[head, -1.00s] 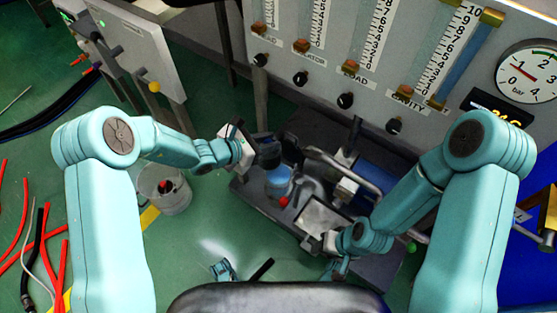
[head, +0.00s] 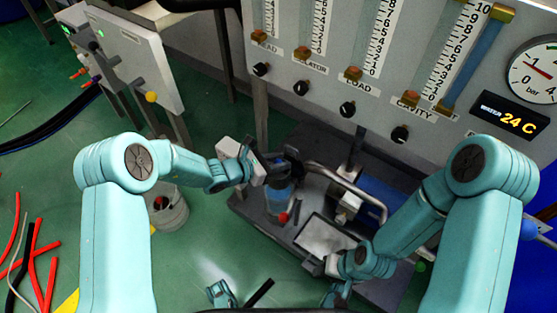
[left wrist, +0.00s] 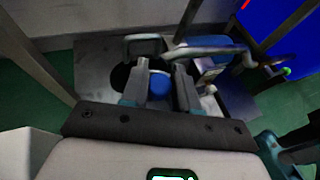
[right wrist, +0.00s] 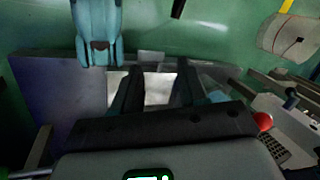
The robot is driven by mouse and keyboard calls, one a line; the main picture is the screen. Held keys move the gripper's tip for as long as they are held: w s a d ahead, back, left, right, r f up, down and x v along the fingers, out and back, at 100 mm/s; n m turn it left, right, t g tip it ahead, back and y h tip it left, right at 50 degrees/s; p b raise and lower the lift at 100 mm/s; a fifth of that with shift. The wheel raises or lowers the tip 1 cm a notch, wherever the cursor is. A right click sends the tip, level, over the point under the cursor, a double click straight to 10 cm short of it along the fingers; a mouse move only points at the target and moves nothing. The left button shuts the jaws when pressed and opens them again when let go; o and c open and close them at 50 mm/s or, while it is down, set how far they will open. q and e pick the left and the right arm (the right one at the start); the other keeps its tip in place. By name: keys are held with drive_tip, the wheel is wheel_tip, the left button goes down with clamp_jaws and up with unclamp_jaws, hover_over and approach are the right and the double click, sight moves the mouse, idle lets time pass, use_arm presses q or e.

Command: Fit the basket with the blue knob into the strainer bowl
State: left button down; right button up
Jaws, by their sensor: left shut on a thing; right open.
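My left gripper (head: 272,172) is over the cart, directly above a translucent light-blue cylinder (head: 279,196) that looks like the strainer bowl. In the left wrist view its fingers (left wrist: 160,76) are closed on either side of a blue knob (left wrist: 158,88). The basket under the knob is mostly hidden by the fingers, and I cannot tell how deep it sits in the bowl. A red knob (head: 283,218) shows low beside the bowl. My right gripper (head: 334,264) is open and empty at the cart's front; its fingers also show in the right wrist view (right wrist: 160,78).
A bare metal tray (head: 322,238) lies right of the bowl. A bent pipe (head: 345,185) and blue cylinder (head: 382,200) stand behind it. The gauge panel (head: 290,110) closes off the back. A grey bucket (head: 170,215) stands on the floor at left.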

sight(278, 178)
use_arm(q)
wheel_tip(278, 178, down, 2)
drive_tip(key=shift+f+b, duration=0.15)
drive_tip(key=shift+b, duration=0.4)
drive_tip(key=shift+f+b, duration=0.45)
drive_tip(key=shift+f, duration=0.25)
use_arm(e)
drive_tip(key=shift+w+d+f+t, duration=0.15)
drive_tip(key=shift+w+f, duration=0.25)
drive_tip(key=shift+f, duration=0.25)
drive_tip(key=shift+w+d+f+t, duration=0.15)
drive_tip(key=shift+w+f, duration=0.2)
drive_tip(key=shift+f, duration=0.25)
drive_tip(key=shift+a, duration=0.1)
use_arm(q)
drive_tip(key=shift+b, duration=0.3)
use_arm(e)
drive_tip(key=shift+f, duration=0.3)
use_arm(q)
drive_tip(key=shift+f+b, duration=2.05)
drive_tip(key=shift+f, duration=0.45)
use_arm(e)
drive_tip(key=shift+f, duration=2.05)
use_arm(q)
drive_tip(key=shift+f, duration=3)
drive_tip(key=c, duration=0.8)
unclamp_jaws()
